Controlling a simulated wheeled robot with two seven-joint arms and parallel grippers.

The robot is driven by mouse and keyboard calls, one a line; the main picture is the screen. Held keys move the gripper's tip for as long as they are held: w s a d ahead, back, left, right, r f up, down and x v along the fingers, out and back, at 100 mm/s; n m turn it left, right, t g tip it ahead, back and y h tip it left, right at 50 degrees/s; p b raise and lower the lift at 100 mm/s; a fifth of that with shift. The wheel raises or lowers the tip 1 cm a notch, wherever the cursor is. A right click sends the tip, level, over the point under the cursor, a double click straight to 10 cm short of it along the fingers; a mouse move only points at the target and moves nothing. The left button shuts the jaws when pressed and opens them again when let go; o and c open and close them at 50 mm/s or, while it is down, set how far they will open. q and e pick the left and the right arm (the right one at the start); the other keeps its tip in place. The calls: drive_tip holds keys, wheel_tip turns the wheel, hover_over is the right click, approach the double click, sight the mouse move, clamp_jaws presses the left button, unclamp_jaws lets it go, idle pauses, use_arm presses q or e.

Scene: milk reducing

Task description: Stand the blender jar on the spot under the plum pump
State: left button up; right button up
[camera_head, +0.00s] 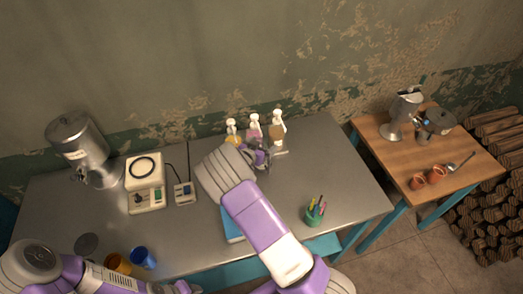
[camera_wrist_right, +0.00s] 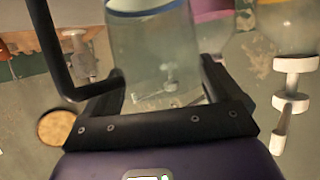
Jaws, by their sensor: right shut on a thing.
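The blender jar (camera_wrist_right: 155,55) is clear with a blue band and fills the upper middle of the right wrist view. My right gripper (camera_wrist_right: 160,95) is shut on it, with a dark finger on either side. In the head view my right gripper (camera_head: 260,158) is just in front of the pump bottles and mostly covers the jar. The plum pump (camera_head: 254,132) is the middle of three white-topped bottles, between a yellow one (camera_head: 232,138) and a brown one (camera_head: 277,130). The spot under it is hidden. My left gripper (camera_head: 184,287) is at the bottom edge, its jaws unclear.
A cream appliance (camera_head: 146,195) with a dark ring on top and a small control box (camera_head: 185,193) stand left of centre. A steel dispenser (camera_head: 82,150) is at the left. Orange (camera_head: 118,263) and blue (camera_head: 143,257) cups and a green pen cup (camera_head: 315,214) are near the front.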

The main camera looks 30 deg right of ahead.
sight(267, 146)
drive_tip(key=shift+w+f, duration=0.1)
drive_tip(key=shift+f, duration=1.65)
drive_tip(key=o, duration=1.4)
drive_tip(key=shift+f, duration=0.15)
drive_tip(key=shift+r, duration=0.2)
drive_tip(key=v, duration=1.2)
